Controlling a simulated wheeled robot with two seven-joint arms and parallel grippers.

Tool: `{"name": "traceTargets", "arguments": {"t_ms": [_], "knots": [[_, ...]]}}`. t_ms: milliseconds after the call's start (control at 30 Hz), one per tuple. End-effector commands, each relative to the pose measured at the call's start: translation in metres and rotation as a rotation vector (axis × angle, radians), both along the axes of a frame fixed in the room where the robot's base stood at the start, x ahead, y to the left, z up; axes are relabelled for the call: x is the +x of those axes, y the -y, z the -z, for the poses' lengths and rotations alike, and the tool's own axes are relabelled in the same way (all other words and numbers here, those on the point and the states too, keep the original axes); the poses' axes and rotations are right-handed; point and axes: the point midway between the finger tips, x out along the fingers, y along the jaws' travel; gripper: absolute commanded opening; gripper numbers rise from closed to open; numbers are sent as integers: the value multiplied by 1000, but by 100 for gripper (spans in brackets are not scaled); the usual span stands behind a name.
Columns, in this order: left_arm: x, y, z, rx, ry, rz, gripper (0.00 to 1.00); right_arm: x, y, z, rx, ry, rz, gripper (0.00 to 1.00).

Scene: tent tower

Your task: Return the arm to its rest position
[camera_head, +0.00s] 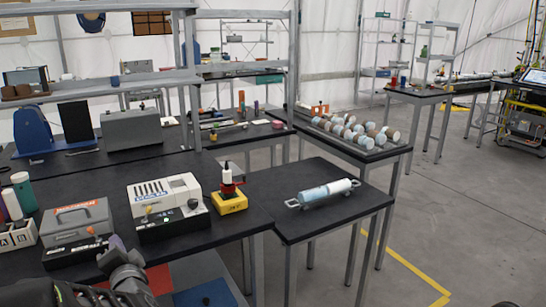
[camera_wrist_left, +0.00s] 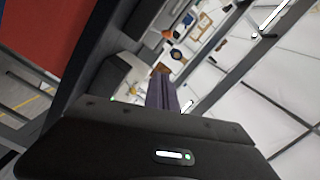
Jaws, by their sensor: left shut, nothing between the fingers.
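My left gripper (camera_head: 117,243) is low at the left of the head view, its dark arm coming in from the bottom edge. Its fingers are together with nothing between them. It appears in front of the near edge of the left black table (camera_head: 90,185), just right of a grey case with a handle (camera_head: 75,220). In the left wrist view the closed fingers (camera_wrist_left: 161,92) point toward the tilted room, and no object is in them. My right gripper is not in view.
A white machine (camera_head: 165,200) and a yellow-based device with a red part (camera_head: 230,195) stand on the left table. A smaller table (camera_head: 275,215) holds a pale cylinder in a cradle (camera_head: 325,193). A rack of rolls (camera_head: 350,130) is behind. Open floor lies right.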

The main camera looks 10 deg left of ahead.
Motion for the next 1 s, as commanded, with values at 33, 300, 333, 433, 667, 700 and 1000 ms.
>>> {"name": "traceTargets", "arguments": {"t_ms": [33,300,333,433,667,700,1000], "knots": [[0,1,1,-26,16,2,0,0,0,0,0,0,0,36],[23,57,49,-501,166,143,0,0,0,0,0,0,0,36],[27,74,66,-586,156,169,0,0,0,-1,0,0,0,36],[26,130,127,-851,86,207,0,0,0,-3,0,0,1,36],[-37,245,267,-1327,-214,98,0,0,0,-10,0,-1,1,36],[-56,263,289,-1390,-276,60,0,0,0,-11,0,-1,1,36],[-220,367,391,-1625,-757,-192,0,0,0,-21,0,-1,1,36]]}}
